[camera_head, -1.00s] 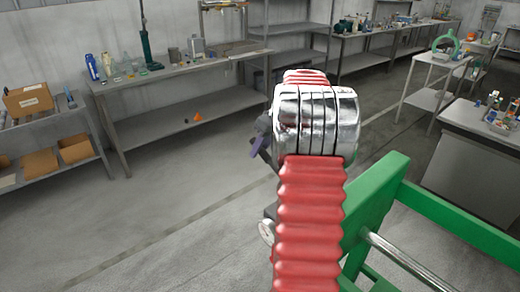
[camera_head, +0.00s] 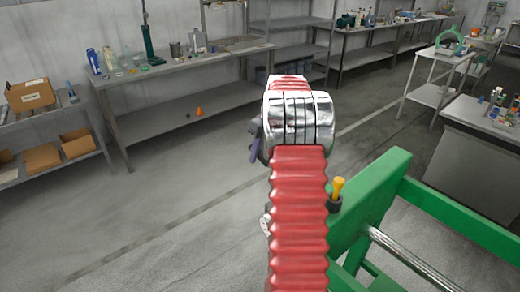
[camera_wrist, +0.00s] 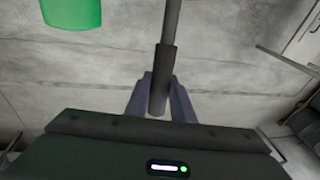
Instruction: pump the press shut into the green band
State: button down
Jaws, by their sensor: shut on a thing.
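The green press frame (camera_head: 366,215) stands at the lower right in the head view, with a shiny metal rod (camera_head: 412,262). A yellow knob (camera_head: 339,187) in a dark collar is at its near left corner. A white dial gauge (camera_head: 265,223) is mostly hidden behind my arm, so its needle and green band cannot be read. In the wrist view my gripper (camera_wrist: 162,86) is shut on the dark grip of a lever (camera_wrist: 163,78), whose shaft runs toward the top edge. A green part (camera_wrist: 72,12) shows at upper left. In the head view only a purple finger (camera_head: 254,150) shows.
A long metal bench (camera_head: 185,70) with bottles and tools runs along the back wall. A shelf with cardboard boxes (camera_head: 30,97) is at the left. A grey cabinet (camera_head: 475,145) stands at the right. The floor between is clear.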

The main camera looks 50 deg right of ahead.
jog(key=f, duration=0.1)
jog(key=f+g, duration=0.1)
jog(key=f, duration=0.1)
jog(key=f+g, duration=0.1)
jog(key=f, duration=0.1)
jog(key=shift+w+f, duration=0.25)
jog(key=shift+d, duration=0.1)
jog(key=c, duration=1.5)
grip_release()
jog(key=shift+c, duration=0.2)
jog(key=shift+r, duration=0.1)
jog(key=d+r, duration=0.3)
jog(key=r, duration=1)
jog(key=shift+w+r, duration=0.15)
jog(key=shift+r, duration=0.25)
